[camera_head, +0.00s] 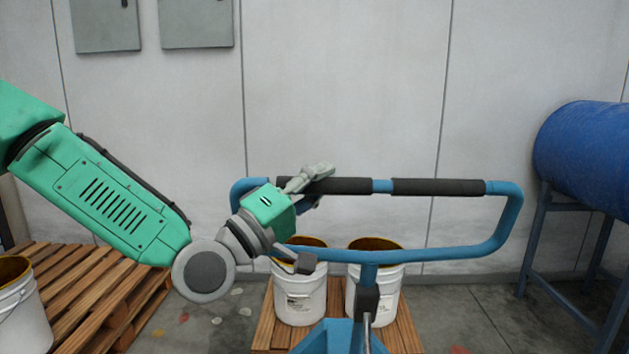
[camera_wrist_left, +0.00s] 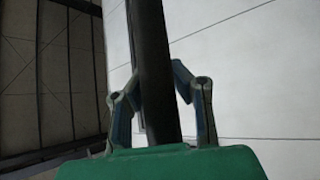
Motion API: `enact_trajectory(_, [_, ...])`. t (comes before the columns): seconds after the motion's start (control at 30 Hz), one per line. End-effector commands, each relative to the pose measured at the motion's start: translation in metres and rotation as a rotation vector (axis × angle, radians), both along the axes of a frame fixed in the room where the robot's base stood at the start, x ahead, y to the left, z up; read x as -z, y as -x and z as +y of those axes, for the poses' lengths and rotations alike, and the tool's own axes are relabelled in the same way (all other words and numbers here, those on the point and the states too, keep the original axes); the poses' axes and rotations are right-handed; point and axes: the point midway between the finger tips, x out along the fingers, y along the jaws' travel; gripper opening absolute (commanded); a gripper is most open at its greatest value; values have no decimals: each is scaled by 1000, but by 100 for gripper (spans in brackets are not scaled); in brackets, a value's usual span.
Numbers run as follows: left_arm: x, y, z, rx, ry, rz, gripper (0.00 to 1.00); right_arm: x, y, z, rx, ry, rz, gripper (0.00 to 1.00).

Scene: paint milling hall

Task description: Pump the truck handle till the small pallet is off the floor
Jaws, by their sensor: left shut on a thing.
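The truck handle (camera_head: 505,222) is a blue tube loop with two black grips along its top bar, standing in the middle of the head view. My left gripper (camera_head: 315,190) is shut on the left black grip (camera_head: 350,186). In the left wrist view the dark grip (camera_wrist_left: 155,70) runs between the fingers of the left gripper (camera_wrist_left: 158,80). The small pallet (camera_head: 268,328) shows behind the blue truck body (camera_head: 322,339), with two white buckets (camera_head: 300,295) on it. Its underside is hidden, so its gap to the floor cannot be told. My right gripper is out of view.
A wooden pallet (camera_head: 75,285) with a white bucket (camera_head: 22,318) is at the left. A blue drum (camera_head: 590,150) on a blue stand (camera_head: 545,235) is at the right. A grey wall (camera_head: 340,90) is behind, and bare floor (camera_head: 465,310) shows at right.

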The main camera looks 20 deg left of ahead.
Motion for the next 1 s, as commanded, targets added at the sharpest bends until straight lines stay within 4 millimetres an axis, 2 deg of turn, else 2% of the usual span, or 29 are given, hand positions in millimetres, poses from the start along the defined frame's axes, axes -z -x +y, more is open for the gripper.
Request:
enact_trajectory(0.03, [22, 1, -3, 8, -29, 49, 0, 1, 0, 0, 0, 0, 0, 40])
enact_trajectory(0.07, [22, 1, -3, 8, -29, 49, 0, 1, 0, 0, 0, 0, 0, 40])
enact_trajectory(0.1, [22, 1, -3, 8, -28, 48, 22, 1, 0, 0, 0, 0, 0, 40])
enact_trajectory(0.17, [22, 1, -3, 7, -27, 50, 43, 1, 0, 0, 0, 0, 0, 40])
enact_trajectory(0.7, [16, 6, 6, 4, -13, 34, 44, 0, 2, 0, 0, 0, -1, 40])
enact_trajectory(1.0, [33, 42, 27, 6, -14, 39, 44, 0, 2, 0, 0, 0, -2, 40])
